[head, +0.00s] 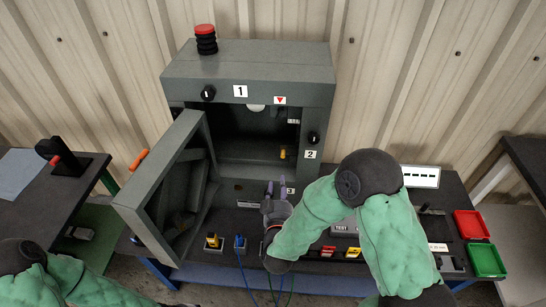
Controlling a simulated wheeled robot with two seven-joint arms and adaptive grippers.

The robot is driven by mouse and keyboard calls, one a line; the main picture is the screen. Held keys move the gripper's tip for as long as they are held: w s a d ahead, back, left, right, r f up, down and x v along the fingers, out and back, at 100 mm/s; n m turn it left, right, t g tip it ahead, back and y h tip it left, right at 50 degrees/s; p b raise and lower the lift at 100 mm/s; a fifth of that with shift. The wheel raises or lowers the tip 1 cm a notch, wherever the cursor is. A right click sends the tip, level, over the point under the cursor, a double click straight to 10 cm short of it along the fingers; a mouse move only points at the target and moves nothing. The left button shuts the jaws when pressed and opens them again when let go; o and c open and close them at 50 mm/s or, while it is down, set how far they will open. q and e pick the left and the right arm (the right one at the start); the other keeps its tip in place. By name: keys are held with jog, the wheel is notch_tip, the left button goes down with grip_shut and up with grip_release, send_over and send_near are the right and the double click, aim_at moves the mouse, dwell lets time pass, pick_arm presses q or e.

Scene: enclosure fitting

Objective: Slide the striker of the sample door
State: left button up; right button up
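The grey enclosure (250,60) stands on the dark bench, and its front is open. Its thick grey door (160,185) swings out to the left, with an orange handle (138,159) on its outer edge. I cannot make out which part is the striker. A small orange piece (282,153) shows inside the enclosure at the right. My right gripper (276,188) is in front of the enclosure's lower front edge, near label 3. Its two fingers point up and stand apart, with nothing visible between them. My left arm shows at the bottom left, but its gripper is out of view.
A red button stack (206,40) stands on the enclosure. Yellow (212,241) and blue (239,243) connectors stand at the bench front, with cables hanging. Red (471,224) and green (486,260) trays are at the right. A black-and-red lever device (66,158) sits on the left table.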

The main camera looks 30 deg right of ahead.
aim_at(283, 157)
jog(key=shift+h, duration=0.7)
jog(key=b+x, duration=0.1)
jog(key=x, duration=0.2)
jog(key=r+x, duration=0.1)
jog(key=x, duration=0.2)
jog(key=b+x, duration=0.1)
jog(key=x, duration=0.2)
jog(key=shift+w+d+r+b, duration=0.1)
jog(key=shift+d+r+b, duration=0.15)
jog(key=shift+r+b, duration=0.1)
jog(key=shift+x, duration=0.85)
pick_arm(q)
jog(key=f, duration=0.1)
jog(key=w+f, duration=0.1)
jog(key=f, duration=0.1)
jog(key=shift+a+f, duration=0.1)
jog(key=shift+a, duration=0.1)
pick_arm(e)
jog(key=shift+r, duration=0.1)
grip_shut()
